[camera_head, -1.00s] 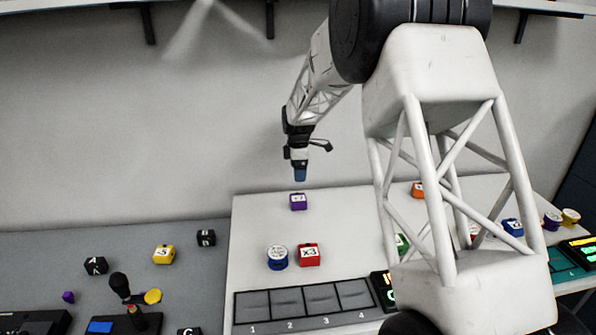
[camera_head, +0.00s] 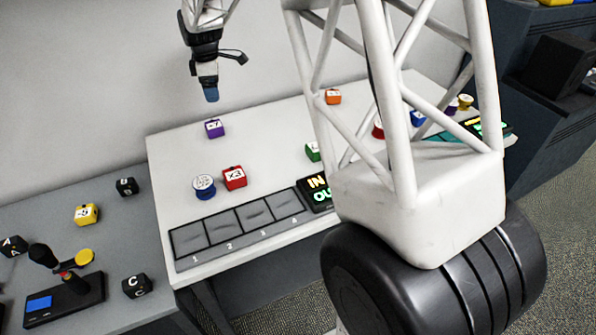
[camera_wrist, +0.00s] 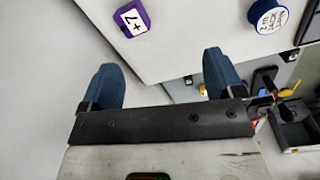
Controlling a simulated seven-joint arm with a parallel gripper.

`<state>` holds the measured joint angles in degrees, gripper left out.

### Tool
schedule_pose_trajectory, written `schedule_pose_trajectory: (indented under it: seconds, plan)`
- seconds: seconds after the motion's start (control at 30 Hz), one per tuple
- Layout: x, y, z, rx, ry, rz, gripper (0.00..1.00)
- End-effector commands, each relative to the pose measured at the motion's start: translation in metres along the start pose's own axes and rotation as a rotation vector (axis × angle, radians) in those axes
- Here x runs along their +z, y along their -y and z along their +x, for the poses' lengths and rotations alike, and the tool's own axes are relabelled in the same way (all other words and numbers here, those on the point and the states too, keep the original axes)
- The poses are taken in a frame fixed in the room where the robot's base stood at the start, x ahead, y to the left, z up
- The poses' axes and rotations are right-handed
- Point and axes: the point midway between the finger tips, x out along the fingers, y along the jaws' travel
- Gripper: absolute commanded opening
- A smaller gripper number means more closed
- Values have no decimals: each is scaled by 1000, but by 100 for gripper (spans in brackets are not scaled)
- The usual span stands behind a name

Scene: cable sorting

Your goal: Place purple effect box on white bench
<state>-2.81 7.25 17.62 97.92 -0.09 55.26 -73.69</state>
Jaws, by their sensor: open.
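The purple effect box (camera_head: 214,128) sits on the white bench (camera_head: 180,143) near its back left edge. In the wrist view the purple box (camera_wrist: 131,18) shows a white label, at the top, beyond the fingertips. My gripper (camera_head: 211,95) hangs above and behind the box, apart from it. In the wrist view my gripper (camera_wrist: 160,78) has its two blue fingers spread wide with nothing between them. The white bench also shows in the wrist view (camera_wrist: 190,40).
A blue round piece (camera_head: 203,187) and a red box (camera_head: 234,178) stand in front of the purple box. Numbered slots (camera_head: 240,226) line the front edge. An orange box (camera_head: 332,97) and green box (camera_head: 312,151) are farther right. The grey bench (camera_head: 60,205) at left holds a joystick unit (camera_head: 65,290).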

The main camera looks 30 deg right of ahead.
Motion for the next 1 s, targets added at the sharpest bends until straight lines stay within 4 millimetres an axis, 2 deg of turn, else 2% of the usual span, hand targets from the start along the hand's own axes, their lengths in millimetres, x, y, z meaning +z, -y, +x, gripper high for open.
schedule_pose_trajectory:
  seconds: [0.1, 0.5, 0.77, 1.0]
  plan:
    - [12, 30, -25, 16, -5, 90, 87]
    - [52, 135, -80, 57, -26, 406, 87]
    - [76, 207, -103, 81, -46, 609, 87]
    - [98, 274, -112, 101, -69, 797, 87]
